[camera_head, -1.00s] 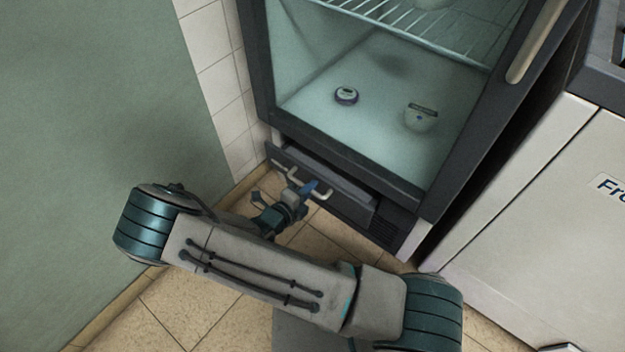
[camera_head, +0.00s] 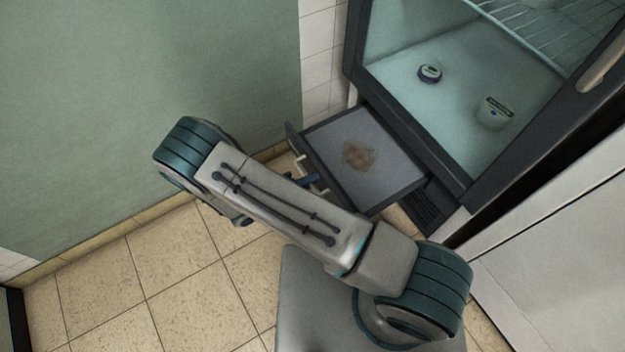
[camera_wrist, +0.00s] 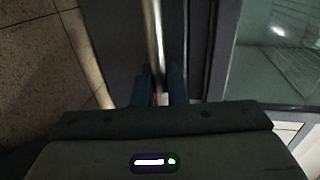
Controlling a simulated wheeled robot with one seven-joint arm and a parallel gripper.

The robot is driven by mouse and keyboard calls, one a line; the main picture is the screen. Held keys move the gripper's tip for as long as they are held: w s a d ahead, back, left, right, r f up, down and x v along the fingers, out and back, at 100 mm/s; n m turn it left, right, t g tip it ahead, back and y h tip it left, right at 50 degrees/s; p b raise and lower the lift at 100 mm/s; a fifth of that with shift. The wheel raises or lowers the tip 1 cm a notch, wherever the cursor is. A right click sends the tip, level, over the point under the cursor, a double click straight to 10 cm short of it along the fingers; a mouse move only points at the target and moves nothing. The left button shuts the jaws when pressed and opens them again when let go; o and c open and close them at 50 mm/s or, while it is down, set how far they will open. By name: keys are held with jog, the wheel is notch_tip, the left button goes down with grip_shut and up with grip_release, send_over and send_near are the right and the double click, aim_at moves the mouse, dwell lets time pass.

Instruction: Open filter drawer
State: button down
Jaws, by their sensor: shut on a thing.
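The filter drawer (camera_head: 400,172) sticks well out from the base of the glass-doored fridge (camera_head: 420,125). Its grey filter surface shows a brown stain (camera_head: 358,156). My gripper (camera_head: 307,181) is at the drawer's front, mostly hidden behind my arm in the head view. In the wrist view, my gripper's two fingers (camera_wrist: 160,88) are shut on the pale bar handle (camera_wrist: 153,35) of the drawer. The handle also shows in the head view (camera_head: 299,163).
Inside the fridge, a small round dark-lidded jar (camera_head: 430,73) and a white tub (camera_head: 494,112) stand on the floor. A green wall (camera_head: 150,60) is at the left. Open tiled floor (camera_head: 120,290) lies at the lower left. A white cabinet (camera_head: 560,250) stands at the right.

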jog(key=shift+s+a, duration=0.15)
jog(key=c, duration=1.8)
grip_release()
jog(key=shift+a, duration=0.1)
jog(key=p+v, duration=0.2)
jog(key=v, duration=1.2)
jog(key=shift+s+f+p, duration=0.15)
jog(key=shift+p, duration=0.2)
